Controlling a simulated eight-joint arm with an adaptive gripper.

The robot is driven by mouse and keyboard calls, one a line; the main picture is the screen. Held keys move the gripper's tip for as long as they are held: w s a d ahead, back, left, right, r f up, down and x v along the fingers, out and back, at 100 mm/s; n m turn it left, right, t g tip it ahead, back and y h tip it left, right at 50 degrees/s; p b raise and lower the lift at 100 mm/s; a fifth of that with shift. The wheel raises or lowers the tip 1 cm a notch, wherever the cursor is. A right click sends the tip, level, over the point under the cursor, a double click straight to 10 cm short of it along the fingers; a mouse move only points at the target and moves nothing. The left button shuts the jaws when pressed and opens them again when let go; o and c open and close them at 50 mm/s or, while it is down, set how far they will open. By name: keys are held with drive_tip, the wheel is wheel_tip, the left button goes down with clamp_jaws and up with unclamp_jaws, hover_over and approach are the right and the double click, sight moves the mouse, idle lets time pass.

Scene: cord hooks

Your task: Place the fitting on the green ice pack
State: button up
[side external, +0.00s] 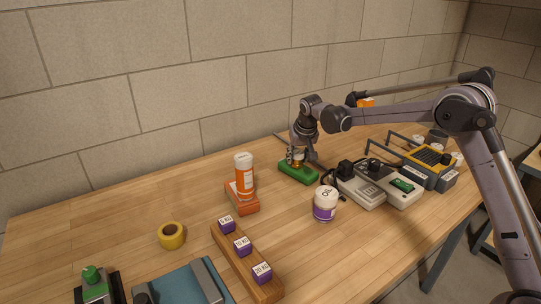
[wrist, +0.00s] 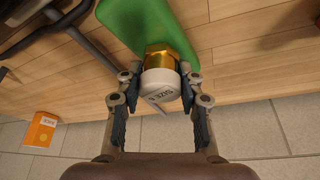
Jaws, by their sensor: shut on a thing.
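The fitting, with a brass hex collar and a white labelled end, is between my gripper's fingers (wrist: 160,88) in the wrist view (wrist: 159,58). My gripper (side external: 297,158) is shut on it and points down in the side view. The green ice pack (side external: 299,174) lies flat on the table directly below the gripper; it also shows behind the fitting in the wrist view (wrist: 140,22). The fitting's brass part overlaps the pack's edge in the wrist view. In the side view the fitting is small and partly hidden by the fingers. I cannot tell whether it touches the pack.
A white jar with a purple label (side external: 325,204) and grey meters (side external: 361,188) stand right of the pack. An orange bottle (side external: 244,175) on an orange block (side external: 242,200), yellow tape (side external: 171,236) and a wooden strip of weights (side external: 247,264) lie left. Bare table lies between.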

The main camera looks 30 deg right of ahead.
drive_tip(key=o, duration=1.2)
drive_tip(key=shift+f, duration=0.15)
drive_tip(key=s+a+r+n, duration=0.1)
drive_tip(key=s+a+r, duration=0.2)
drive_tip(key=s+r, duration=1.1)
drive_tip(key=s+a+f+n+t, duration=0.1)
drive_tip(key=s+f, duration=0.1)
drive_tip(key=s, duration=0.5)
drive_tip(key=s+a+f+n+t+y, duration=0.1)
drive_tip(key=s+f, duration=0.1)
drive_tip(key=s, duration=0.5)
drive_tip(key=s+a+f+n+t, duration=0.1)
drive_tip(key=s, duration=0.6)
drive_tip(key=shift+s+f+y, duration=0.3)
drive_tip(key=shift+f+y, duration=0.1)
